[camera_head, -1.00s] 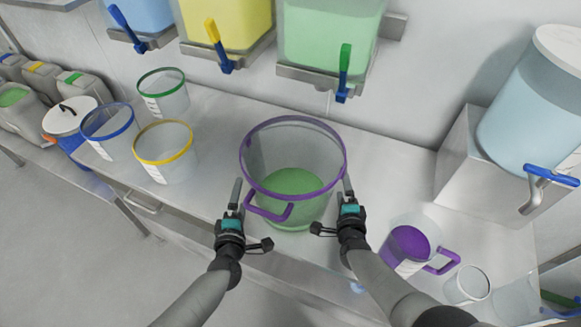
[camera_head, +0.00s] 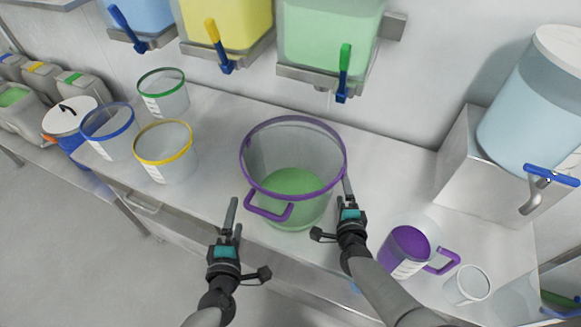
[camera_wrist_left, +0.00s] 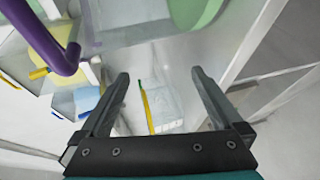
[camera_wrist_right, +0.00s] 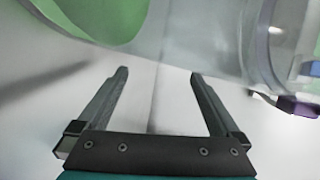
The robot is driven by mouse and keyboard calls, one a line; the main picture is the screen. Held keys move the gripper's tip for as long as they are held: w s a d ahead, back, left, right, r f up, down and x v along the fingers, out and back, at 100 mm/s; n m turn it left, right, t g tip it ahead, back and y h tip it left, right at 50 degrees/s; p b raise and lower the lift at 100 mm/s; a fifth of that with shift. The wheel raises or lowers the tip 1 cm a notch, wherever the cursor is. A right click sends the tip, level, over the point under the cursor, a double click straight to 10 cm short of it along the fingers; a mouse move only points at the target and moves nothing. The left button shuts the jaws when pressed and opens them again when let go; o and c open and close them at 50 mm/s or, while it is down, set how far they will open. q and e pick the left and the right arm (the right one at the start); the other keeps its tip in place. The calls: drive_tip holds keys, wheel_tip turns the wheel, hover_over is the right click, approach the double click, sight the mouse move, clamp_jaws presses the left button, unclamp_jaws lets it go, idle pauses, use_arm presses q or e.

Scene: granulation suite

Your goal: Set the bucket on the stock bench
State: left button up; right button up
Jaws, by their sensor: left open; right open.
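The bucket (camera_head: 293,165) is clear with a purple rim and a purple handle, and holds green liquid. It stands upright on the bench (camera_head: 215,190), below the green-liquid tank. My left gripper (camera_head: 231,215) is open, in front and left of the bucket, apart from it. In the left wrist view its open fingers (camera_wrist_left: 160,85) have nothing between them, with the bucket's purple handle (camera_wrist_left: 55,50) at upper left. My right gripper (camera_head: 345,192) is open at the bucket's right side, very close to the wall. In the right wrist view the bucket's green contents (camera_wrist_right: 110,20) show beyond the fingers.
Blue-, yellow- (camera_head: 165,150) and green-rimmed buckets stand at left. Tanks with taps (camera_head: 343,75) hang above. A large container (camera_head: 530,105) sits on a block at right.

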drive_tip(key=v, duration=1)
drive_tip(key=shift+s, duration=0.2)
drive_tip(key=shift+s+r, duration=0.1)
